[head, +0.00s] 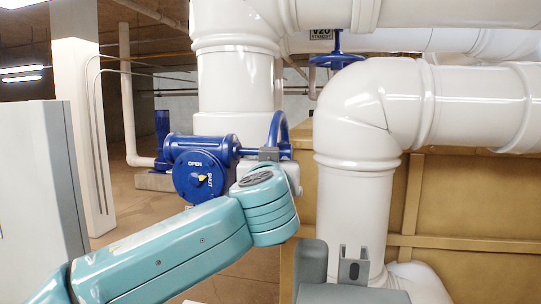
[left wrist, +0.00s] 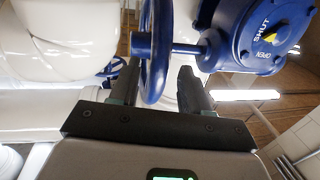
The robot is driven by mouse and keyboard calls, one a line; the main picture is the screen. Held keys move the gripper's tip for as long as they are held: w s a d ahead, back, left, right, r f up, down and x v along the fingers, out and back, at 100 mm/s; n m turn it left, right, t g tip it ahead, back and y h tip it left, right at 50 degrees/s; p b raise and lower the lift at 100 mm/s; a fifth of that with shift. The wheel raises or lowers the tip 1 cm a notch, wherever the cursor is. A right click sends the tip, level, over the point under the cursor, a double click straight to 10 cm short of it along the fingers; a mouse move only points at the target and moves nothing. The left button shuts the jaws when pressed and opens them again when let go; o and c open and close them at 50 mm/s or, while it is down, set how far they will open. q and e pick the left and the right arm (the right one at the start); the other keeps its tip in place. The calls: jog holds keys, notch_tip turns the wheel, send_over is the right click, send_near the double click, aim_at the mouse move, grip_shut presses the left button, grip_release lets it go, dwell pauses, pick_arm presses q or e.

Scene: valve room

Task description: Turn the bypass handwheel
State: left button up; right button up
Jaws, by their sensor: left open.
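A blue handwheel (head: 278,128) stands nearly edge-on on the shaft of a blue gearbox (head: 205,172). The gearbox face has OPEN and SHUT marks and a yellow pointer near SHUT. My left gripper (head: 270,154) is at the lower part of the wheel. In the left wrist view the handwheel (left wrist: 155,45) passes between the two open fingers of my left gripper (left wrist: 158,78), and the gearbox (left wrist: 262,35) is at upper right. Whether a finger touches the rim is unclear.
Large white pipes (head: 355,120) fill the middle and right. A tan panel (head: 460,205) is behind them. A grey cabinet (head: 35,185) is at the left, by a white column (head: 82,110).

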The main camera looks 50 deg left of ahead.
aim_at(273, 136)
pick_arm(q)
jog(key=shift+x, duration=0.95)
jog(key=shift+w+a, duration=0.15)
jog(key=shift+a, duration=0.05)
jog(key=shift+d, duration=0.15)
jog(key=shift+c, duration=0.3)
jog(key=shift+d, duration=0.1)
grip_shut()
notch_tip(273, 136, up, 2)
jog(key=g+h+p, duration=0.1)
jog(key=p, duration=0.3)
jog(key=shift+r+h, duration=0.1)
jog(key=shift+h, duration=0.2)
jog(key=shift+r+m+g+p, duration=0.3)
jog(key=shift+g+p, duration=0.2)
jog(key=shift+p, duration=0.1)
jog(key=shift+w+r+g+h, duration=0.2)
jog(key=shift+g+h, duration=0.3)
jog(key=shift+h, duration=0.3)
jog(key=shift+w+a+r+g+h, duration=0.2)
jog(key=shift+a+r+g+h, duration=0.15)
jog(key=shift+r+g+h, duration=0.4)
jog(key=shift+m+g+h, duration=0.25)
jog(key=shift+m, duration=0.05)
